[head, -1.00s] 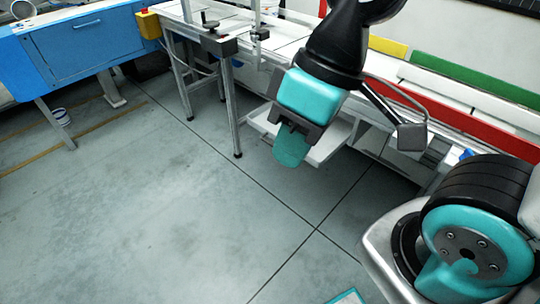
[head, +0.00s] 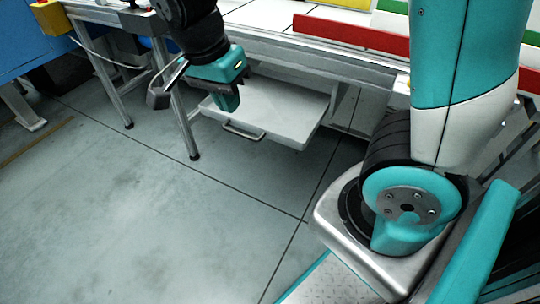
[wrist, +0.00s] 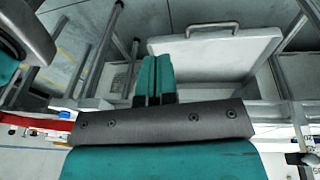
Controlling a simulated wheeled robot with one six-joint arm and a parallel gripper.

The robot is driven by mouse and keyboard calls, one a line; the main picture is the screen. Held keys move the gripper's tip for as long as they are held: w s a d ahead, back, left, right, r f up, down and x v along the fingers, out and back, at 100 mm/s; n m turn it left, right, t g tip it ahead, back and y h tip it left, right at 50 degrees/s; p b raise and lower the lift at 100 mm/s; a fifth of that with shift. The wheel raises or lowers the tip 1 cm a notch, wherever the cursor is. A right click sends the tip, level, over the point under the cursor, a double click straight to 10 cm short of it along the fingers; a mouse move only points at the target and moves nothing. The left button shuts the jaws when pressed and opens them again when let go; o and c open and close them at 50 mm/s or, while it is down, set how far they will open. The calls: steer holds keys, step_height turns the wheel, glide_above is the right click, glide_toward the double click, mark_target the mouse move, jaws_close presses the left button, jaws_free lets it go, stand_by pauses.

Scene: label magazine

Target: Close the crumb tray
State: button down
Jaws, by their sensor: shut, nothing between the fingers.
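The crumb tray (head: 285,112) is a shallow white tray that sticks out from under the conveyor table, with a metal bar handle (head: 243,131) on its front edge. In the wrist view the tray (wrist: 222,57) lies beyond my fingers, with its handle (wrist: 212,28) near the top. My gripper (head: 230,105) hangs above the tray's left part in the head view. Its teal fingers are together and empty (wrist: 152,78). I cannot tell whether the fingertips touch the tray.
The conveyor table edge (head: 330,50) runs above the tray, with a red rail (head: 350,33) on it. A metal table leg (head: 184,125) stands left of the tray. The grey floor (head: 130,200) in front is clear.

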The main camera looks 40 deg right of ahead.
steer(key=w+d+f+m+g+h+b, duration=0.1)
steer(key=w+d+f+m+h+b, duration=0.1)
steer(key=f+m+b, duration=0.35)
steer(key=w+d+f+m+g+h+b, duration=0.1)
steer(key=w+d+f+m+h+b, duration=0.1)
steer(key=f+m, duration=0.55)
steer(key=m+b, duration=0.4)
steer(key=b, duration=0.1)
glide_toward(280, 142)
steer(key=f, duration=0.1)
steer(key=s+d+f, duration=0.1)
steer(key=f, duration=0.2)
steer(key=shift+s+d+f, duration=0.2)
steer(key=shift+s+d, duration=0.15)
steer(key=shift+w+d, duration=0.2)
steer(key=shift+d, duration=0.3)
